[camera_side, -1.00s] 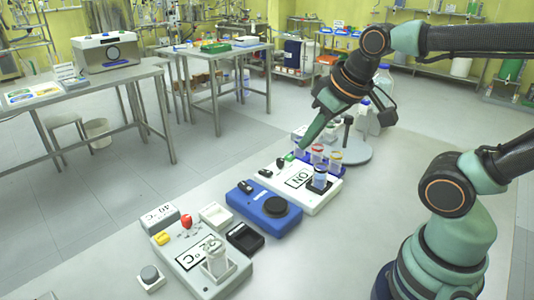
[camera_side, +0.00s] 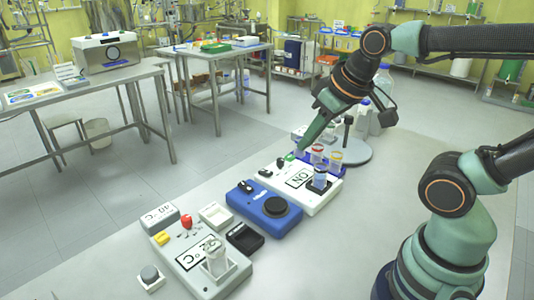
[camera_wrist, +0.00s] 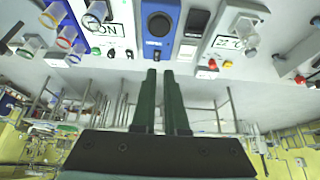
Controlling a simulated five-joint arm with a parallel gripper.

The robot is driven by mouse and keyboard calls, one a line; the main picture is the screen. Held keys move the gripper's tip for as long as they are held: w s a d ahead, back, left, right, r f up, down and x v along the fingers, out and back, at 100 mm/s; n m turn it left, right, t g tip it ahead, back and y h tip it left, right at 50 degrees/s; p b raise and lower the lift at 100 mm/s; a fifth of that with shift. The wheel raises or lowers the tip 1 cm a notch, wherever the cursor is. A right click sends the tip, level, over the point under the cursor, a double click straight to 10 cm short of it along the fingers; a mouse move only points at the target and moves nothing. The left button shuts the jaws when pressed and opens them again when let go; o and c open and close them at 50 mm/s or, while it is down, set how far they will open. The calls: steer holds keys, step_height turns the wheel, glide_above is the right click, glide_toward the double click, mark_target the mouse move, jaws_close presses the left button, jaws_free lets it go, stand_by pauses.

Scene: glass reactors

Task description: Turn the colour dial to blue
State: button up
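A small green knob (camera_side: 289,156) sits at the far edge of the white box with the ON display (camera_side: 308,196); it also shows in the wrist view (camera_wrist: 96,50). I cannot tell for certain which knob is the colour dial, and no colour marks are readable. My gripper (camera_side: 299,149) points down close to the green knob in the side view; I cannot tell whether it touches. In the wrist view its two dark green fingers (camera_wrist: 160,71) lie side by side, nearly together, with nothing visible between them.
A blue unit (camera_side: 249,205) with a round black top stands beside the white box. Farther left is a white unit (camera_side: 193,285) with red and yellow knobs. Capped vials (camera_side: 335,158) and a round stand (camera_side: 352,156) are close to my gripper.

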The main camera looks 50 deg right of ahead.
steer(key=o, duration=0.5)
steer(key=shift+w+d+r, duration=0.1)
steer(key=shift+w, duration=0.05)
steer(key=shift+o, duration=0.7)
steer(key=w+d+r+m+g, duration=0.1)
steer(key=w+d+m, duration=0.2)
steer(key=w, duration=0.2)
steer(key=shift+w+r, duration=0.2)
steer(key=shift+r, duration=0.05)
steer(key=m+g, duration=0.4)
steer(key=m, duration=0.5)
glide_above(281, 159)
step_height(281, 159, down, 10)
step_height(281, 159, down, 12)
steer(key=shift+a+r, duration=0.1)
steer(key=shift+r, duration=0.05)
steer(key=shift+s, duration=0.1)
jaws_close()
